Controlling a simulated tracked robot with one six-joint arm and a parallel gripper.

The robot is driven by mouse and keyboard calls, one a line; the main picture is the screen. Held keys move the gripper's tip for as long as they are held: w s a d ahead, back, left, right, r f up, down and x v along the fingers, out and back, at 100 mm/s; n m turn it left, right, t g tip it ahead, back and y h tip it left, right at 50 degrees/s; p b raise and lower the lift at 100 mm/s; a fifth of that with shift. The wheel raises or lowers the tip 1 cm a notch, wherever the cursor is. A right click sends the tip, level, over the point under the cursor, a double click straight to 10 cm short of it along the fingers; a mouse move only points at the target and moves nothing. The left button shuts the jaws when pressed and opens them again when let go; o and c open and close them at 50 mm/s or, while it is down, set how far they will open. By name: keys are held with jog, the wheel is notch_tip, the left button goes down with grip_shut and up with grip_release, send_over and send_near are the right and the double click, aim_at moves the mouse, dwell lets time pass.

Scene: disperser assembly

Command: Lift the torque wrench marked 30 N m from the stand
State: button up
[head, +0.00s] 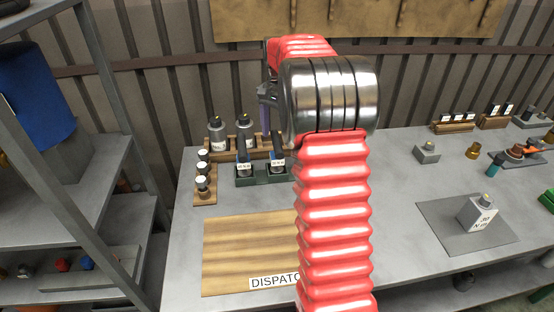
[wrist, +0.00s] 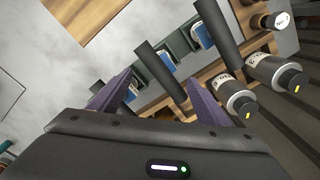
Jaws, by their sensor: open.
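Each has a white label too small to read, so I cannot tell which is marked 30 N m. The stand (wrist: 181,44) also shows in the wrist view. My gripper (wrist: 160,72) is open, its purple fingers on either side of one dark wrench handle (wrist: 154,62). Contact cannot be told. In the head view my arm hides most of the gripper.
A wooden rack with grey cylinders (head: 218,132) stands behind the stand. A small wooden holder (head: 204,193) is at its left. A wooden board (head: 248,250) lies in front. At right, a grey block (head: 478,212) labelled 30 N m sits on a grey mat (head: 440,219).

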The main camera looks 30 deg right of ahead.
aim_at(277, 140)
jog(key=shift+f, duration=0.35)
jog(key=shift+w+a+f, duration=0.1)
jog(key=shift+f, duration=1.2)
jog(key=shift+w+a+f, duration=0.1)
jog(key=shift+f, duration=1.2)
jog(key=shift+c, duration=0.2)
jog(key=shift+r, duration=0.1)
jog(key=c, duration=1.4)
